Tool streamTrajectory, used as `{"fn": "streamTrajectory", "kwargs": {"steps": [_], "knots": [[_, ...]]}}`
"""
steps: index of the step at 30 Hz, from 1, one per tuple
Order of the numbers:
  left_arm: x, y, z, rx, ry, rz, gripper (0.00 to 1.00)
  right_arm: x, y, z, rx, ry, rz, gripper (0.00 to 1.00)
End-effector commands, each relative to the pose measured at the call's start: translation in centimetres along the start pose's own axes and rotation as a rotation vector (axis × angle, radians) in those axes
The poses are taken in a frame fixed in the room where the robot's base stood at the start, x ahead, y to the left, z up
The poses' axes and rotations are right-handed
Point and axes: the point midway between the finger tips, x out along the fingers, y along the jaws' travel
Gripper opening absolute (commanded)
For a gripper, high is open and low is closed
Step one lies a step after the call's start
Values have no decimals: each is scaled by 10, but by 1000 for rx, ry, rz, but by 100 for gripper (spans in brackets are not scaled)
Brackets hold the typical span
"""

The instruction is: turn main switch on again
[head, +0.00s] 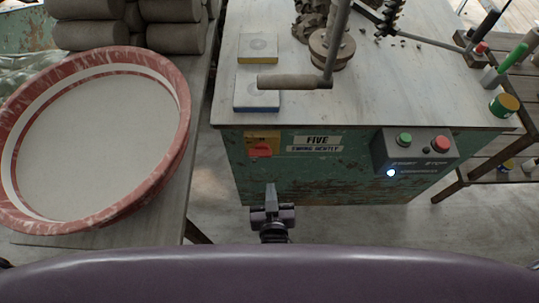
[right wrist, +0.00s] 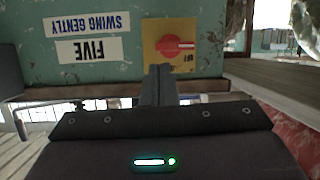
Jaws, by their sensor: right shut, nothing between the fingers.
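The main switch (head: 262,150) is a red rotary knob on a yellow plate, on the front of a worn green machine cabinet. In the right wrist view, which is upside down, the red knob (right wrist: 170,46) shows with its grip lying about level. Small lettering on the plate is too blurred to read surely. My right gripper (head: 271,190) is shut and empty, with its fingers together, just below the switch in the head view. The fingertips (right wrist: 161,71) overlap the plate's edge in the wrist view; I cannot tell whether they touch. My left gripper is not in view.
A control box (head: 414,153) with green and red buttons and a lit white lamp (head: 390,172) is to the right. Signs (head: 316,144) read "FIVE" and "SWING GENTLY". A wooden-handled crank (head: 295,82) overhangs the bench top. A large red-rimmed basin (head: 182,115) stands left.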

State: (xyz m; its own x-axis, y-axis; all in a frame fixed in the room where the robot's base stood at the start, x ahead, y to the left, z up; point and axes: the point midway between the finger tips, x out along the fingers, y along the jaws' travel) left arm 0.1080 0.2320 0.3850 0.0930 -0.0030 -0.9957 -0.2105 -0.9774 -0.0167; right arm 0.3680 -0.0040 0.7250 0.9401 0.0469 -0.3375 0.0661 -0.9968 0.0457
Motion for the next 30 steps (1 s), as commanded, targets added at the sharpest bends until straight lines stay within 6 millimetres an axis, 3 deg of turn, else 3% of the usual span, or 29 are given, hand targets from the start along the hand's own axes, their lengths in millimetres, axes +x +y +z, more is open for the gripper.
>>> {"fn": "streamTrajectory", "kwargs": {"steps": [1,5,17,23,30], "knots": [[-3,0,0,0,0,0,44,-5,-1,-26,26,41,19,0],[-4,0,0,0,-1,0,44,-12,-1,-56,60,93,48,0],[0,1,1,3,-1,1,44,-8,-1,-58,63,100,52,0],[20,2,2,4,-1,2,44,19,1,-57,63,104,52,0],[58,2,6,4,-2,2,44,72,4,-60,64,104,52,0]]}}
